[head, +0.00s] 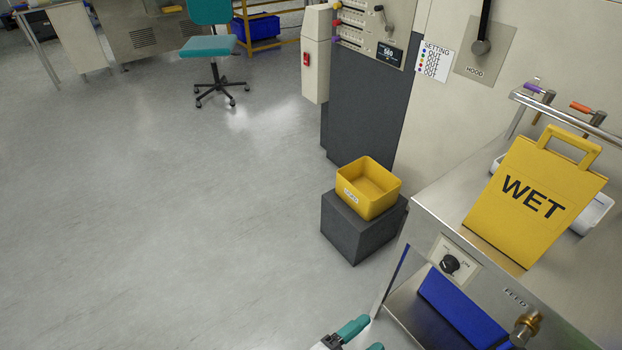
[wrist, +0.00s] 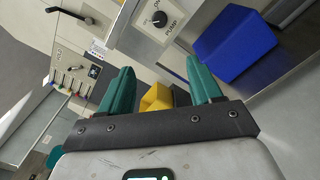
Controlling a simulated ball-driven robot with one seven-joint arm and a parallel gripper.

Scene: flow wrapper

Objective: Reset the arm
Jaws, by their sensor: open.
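My gripper (head: 362,338) shows at the bottom edge of the head view, with only its teal fingertips and a bit of its body in sight. In the wrist view my gripper (wrist: 160,88) has its two teal fingers spread apart. No object is held between them. The yellow bin seen in the gap lies farther off. The rest of my arm is out of the head view.
A yellow bin (head: 355,203) stands on a dark block (head: 347,238). At right is a steel bench with a yellow WET sign (head: 535,200), a knob (head: 450,264) and a blue box (head: 455,308) below. A teal chair (head: 210,48) stands far back. Floor at left is clear.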

